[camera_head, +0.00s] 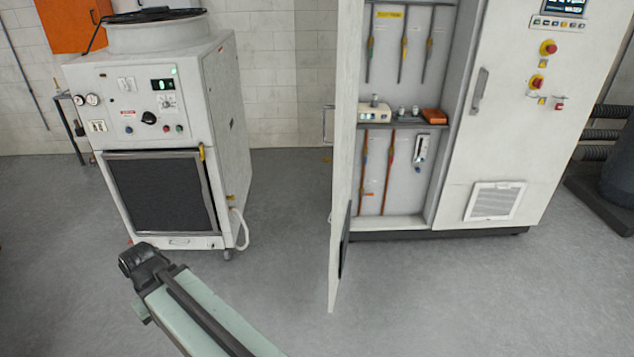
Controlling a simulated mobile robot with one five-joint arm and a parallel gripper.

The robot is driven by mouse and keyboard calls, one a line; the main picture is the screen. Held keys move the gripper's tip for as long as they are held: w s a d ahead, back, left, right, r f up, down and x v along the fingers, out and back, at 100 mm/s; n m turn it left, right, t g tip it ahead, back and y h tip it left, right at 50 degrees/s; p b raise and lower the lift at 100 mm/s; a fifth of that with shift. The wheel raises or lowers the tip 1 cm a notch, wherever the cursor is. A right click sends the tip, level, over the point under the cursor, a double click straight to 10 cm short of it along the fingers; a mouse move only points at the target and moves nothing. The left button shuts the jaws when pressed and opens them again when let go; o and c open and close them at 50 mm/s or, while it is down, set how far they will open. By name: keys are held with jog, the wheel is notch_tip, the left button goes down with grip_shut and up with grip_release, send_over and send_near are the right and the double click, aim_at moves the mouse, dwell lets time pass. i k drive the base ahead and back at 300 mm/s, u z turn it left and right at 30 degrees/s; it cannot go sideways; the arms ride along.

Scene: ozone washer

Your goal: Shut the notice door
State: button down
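A tall white cabinet has a door (344,130) standing wide open, swung out toward me from the left side of the opening. I see the door nearly edge-on, with a handle (327,123) on its left face. A dark panel shows low on the door's inner side. No notice is legible on it. My gripper (140,258) is at the lower left, at the end of my pale green arm. It is dark, left of the door and well apart from it. Its fingers are too unclear to tell whether they are open.
The cabinet interior (398,175) holds hanging tools and a shelf (405,124) with small devices. The cabinet's right door (515,120) is shut. A white wheeled machine (160,130) stands at the left. The grey floor (285,230) is clear between the machine and the open door.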

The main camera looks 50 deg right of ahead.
aim_at(350, 18)
jog(key=i, duration=1)
jog(key=u, duration=0.05)
